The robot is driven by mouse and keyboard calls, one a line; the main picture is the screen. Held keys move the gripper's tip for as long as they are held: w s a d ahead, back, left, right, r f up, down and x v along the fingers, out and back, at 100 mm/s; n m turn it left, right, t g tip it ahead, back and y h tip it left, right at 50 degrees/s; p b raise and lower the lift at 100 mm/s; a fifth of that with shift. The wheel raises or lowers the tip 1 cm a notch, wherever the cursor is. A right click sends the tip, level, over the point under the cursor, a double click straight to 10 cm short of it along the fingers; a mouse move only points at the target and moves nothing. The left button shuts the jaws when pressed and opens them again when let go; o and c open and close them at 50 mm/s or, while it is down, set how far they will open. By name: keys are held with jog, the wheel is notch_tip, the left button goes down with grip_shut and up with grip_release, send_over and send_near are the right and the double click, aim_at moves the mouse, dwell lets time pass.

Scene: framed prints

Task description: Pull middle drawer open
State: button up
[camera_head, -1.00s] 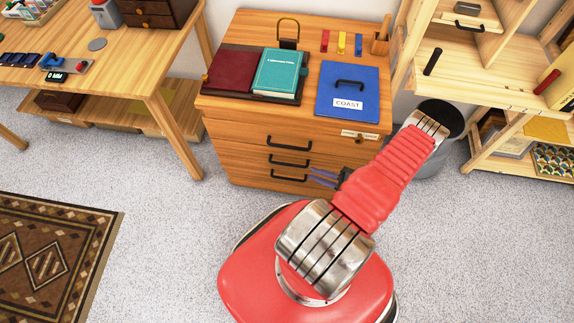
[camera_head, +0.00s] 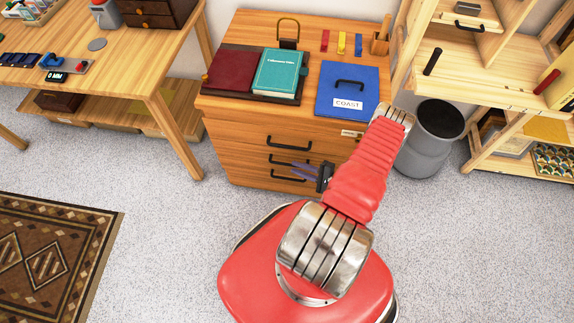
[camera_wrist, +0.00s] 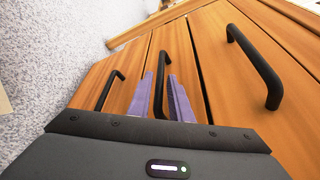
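The wooden cabinet (camera_head: 225,125) has three stacked drawers with black bar handles. The middle drawer (camera_head: 245,158) is closed, its front level with the others. Its handle (camera_head: 284,160) shows in the head view, partly overlapped by my purple fingers. My gripper (camera_head: 300,167) reaches in from the right, in front of the middle and lower drawers. In the wrist view, my gripper (camera_wrist: 160,92) is open, and the middle handle (camera_wrist: 159,70) appears in the gap between its two fingers. I cannot tell whether the fingers touch it.
The top handle (camera_wrist: 255,66) and bottom handle (camera_wrist: 110,88) flank the middle one in the wrist view. A blue folder (camera_head: 348,90) and books lie on the cabinet. A grey bin (camera_head: 430,140) stands right.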

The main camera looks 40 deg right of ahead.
aim_at(287, 164)
jog(key=shift+x, duration=2.75)
jog(key=shift+c, duration=0.5)
grip_shut()
jog(key=shift+a+f, duration=0.1)
jog(key=shift+s+a, duration=0.1)
jog(key=shift+a, duration=0.1)
